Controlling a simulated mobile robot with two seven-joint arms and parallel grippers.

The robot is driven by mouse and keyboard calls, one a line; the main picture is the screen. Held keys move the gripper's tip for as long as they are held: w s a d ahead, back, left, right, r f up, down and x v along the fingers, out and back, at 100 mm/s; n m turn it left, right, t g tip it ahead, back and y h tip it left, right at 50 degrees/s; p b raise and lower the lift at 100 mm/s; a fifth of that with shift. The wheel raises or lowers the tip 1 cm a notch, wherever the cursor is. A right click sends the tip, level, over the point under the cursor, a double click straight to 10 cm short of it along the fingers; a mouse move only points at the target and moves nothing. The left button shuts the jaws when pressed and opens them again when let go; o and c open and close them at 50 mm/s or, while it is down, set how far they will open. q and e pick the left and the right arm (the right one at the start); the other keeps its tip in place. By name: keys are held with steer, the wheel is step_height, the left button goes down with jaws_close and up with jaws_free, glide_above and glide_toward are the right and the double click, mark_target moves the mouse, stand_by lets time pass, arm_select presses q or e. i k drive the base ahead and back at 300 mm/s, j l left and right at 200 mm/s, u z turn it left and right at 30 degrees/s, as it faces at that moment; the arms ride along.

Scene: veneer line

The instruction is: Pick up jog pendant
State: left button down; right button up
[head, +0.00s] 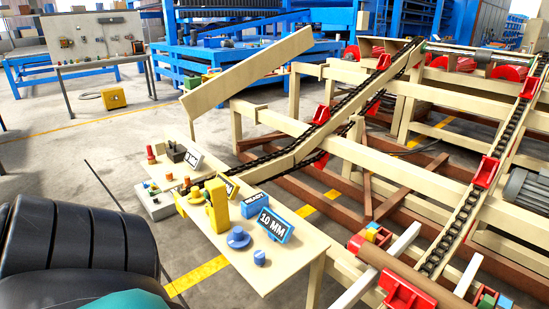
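A yellow upright device (216,207), which looks like the jog pendant, stands on a small cream table (288,268). A dark cable-like piece lies close to its left side; I cannot tell whether it joins the device. Neither of my grippers shows in the head view, and nothing is seen touching the yellow device.
A grey button box (156,201) sits left. Chain conveyors (460,215) stand right; floor beyond the table's left is open.

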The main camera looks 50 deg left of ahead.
mark_target(218, 215)
steer(key=u, duration=0.85)
steer(key=k+l+u, duration=0.1)
steer(key=u, duration=1.2)
steer(key=k, duration=0.05)
